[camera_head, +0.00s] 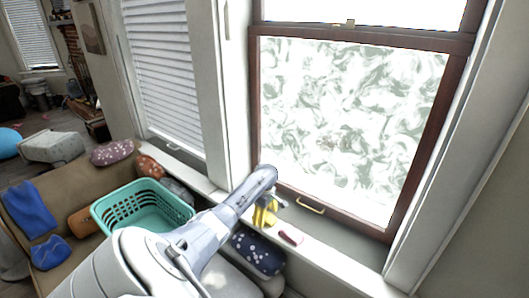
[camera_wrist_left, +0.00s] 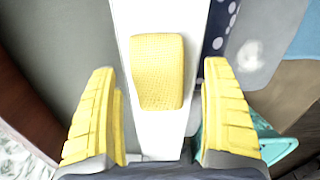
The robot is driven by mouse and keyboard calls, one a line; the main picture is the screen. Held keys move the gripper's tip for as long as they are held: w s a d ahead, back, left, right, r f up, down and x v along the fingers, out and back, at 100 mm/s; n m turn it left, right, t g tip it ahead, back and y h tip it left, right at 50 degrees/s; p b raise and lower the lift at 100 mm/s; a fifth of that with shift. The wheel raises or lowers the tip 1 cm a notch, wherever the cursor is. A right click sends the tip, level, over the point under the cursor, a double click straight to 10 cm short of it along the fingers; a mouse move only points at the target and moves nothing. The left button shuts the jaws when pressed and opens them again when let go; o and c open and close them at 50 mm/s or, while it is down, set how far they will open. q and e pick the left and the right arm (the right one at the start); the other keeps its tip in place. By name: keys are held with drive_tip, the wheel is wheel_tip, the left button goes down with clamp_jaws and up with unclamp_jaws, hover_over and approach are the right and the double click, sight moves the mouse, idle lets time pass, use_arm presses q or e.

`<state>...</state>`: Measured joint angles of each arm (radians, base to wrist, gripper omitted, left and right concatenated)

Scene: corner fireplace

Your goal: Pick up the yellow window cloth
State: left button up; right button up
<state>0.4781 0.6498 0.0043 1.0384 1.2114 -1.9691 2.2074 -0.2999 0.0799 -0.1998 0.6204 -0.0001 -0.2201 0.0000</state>
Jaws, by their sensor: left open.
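The yellow window cloth (camera_wrist_left: 158,71) is a small, textured, rounded rectangle lying on the white window sill (camera_wrist_left: 136,22) in the left wrist view. My left gripper (camera_wrist_left: 160,68) is open, with one yellow-padded finger on each side of the cloth and a gap on both sides. In the head view my left gripper (camera_head: 264,214) points down over the sill below the window. I cannot pick the cloth out from the yellow fingers there. My right gripper is in neither view.
A pink-red object (camera_head: 290,237) lies on the sill to the right of my gripper. A teal basket (camera_head: 143,208) stands on the brown sofa (camera_head: 75,183). A dark dotted cushion (camera_head: 257,254) sits just below the sill. The brown-framed window (camera_head: 350,125) rises behind the sill.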

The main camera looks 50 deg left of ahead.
use_arm(q)
drive_tip(key=shift+f, duration=0.45)
drive_tip(key=c, duration=1.2)
